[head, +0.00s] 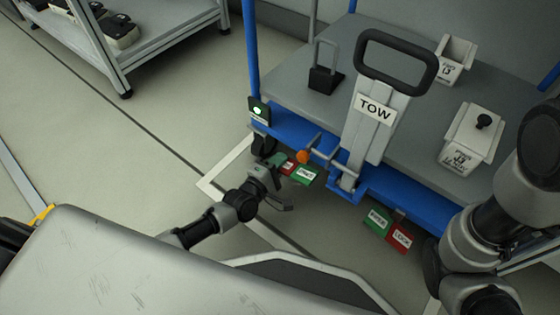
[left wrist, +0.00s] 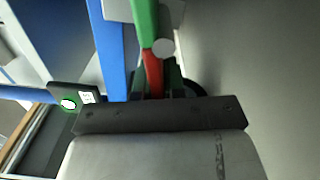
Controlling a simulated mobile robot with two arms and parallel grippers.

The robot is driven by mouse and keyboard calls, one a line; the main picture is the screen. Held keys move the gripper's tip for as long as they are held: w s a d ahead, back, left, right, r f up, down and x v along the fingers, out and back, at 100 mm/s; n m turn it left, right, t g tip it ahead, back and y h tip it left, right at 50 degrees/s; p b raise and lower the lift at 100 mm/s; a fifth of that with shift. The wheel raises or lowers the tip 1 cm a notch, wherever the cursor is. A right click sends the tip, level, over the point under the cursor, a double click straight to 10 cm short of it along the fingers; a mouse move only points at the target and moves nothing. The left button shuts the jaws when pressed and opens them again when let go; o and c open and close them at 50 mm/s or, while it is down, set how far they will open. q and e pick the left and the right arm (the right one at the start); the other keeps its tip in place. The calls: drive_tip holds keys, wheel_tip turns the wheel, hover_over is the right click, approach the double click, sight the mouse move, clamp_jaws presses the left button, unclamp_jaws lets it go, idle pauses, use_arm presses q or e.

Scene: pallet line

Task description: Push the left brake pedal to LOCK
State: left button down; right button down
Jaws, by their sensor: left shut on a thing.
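The left brake pedal (head: 305,176) sits low at the front of the blue-edged cart, with a green labelled half and a red half (head: 288,168). My left gripper (head: 278,163) is at the red end of this pedal. In the left wrist view, the pedal's red part (left wrist: 153,72) runs down between the dark fingers (left wrist: 156,88), which are shut on it; the green part (left wrist: 146,25) lies beyond. The finger contact is partly hidden. My right arm shows at the right, but its gripper is out of view.
A second green pedal half (head: 377,222) and red LOCK half (head: 401,238) are to the right. The cart carries a TOW handle (head: 375,107), a dark padlock-shaped block (head: 325,78) and two white bins (head: 470,140). An orange knob (head: 302,156) is close to my left gripper. A green-lit box (head: 258,111) is on the cart's corner.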

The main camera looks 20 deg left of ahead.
use_arm(q)
drive_tip(key=shift+f, duration=0.1)
drive_tip(key=c, duration=1.2)
unclamp_jaws()
drive_tip(key=shift+s+a, duration=0.1)
drive_tip(key=shift+s, duration=0.2)
drive_tip(key=p+v, duration=0.5)
drive_tip(key=v, duration=0.5)
drive_tip(key=shift+s, duration=0.15)
